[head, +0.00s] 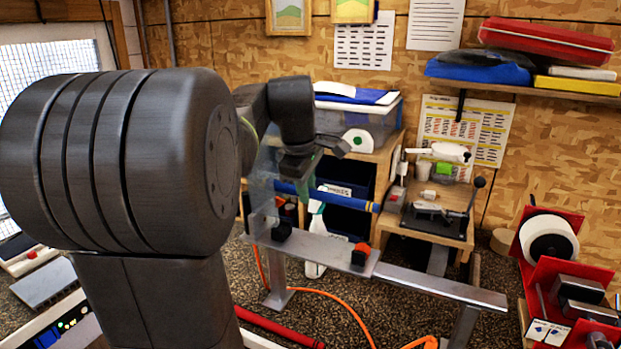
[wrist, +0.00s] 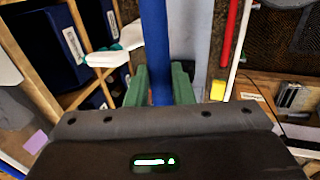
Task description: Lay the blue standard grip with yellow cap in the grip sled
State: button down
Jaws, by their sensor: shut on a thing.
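In the wrist view the blue grip (wrist: 160,50) runs between the green fingers of my gripper (wrist: 160,88). Below it is a metal rail with a black block (head: 282,231) and an orange-and-black block (head: 360,254), seemingly the grip sled (head: 320,250). The grip appears above these blocks, apart from them. My arm hides part of the left side.
A long metal beam (head: 440,284) continues right from the rail. A small wooden bench (head: 440,225) with tools stands behind. A red rack with a white tape roll (head: 548,243) is at right. An orange cord (head: 340,298) and a red rod (head: 275,328) lie low in front.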

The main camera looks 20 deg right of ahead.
jog(key=shift+r, duration=0.1)
jog(key=shift+f+b, duration=2.55)
jog(key=shift+f, duration=2.35)
jog(key=c, duration=1.2)
grip_release()
jog(key=v, duration=1.4)
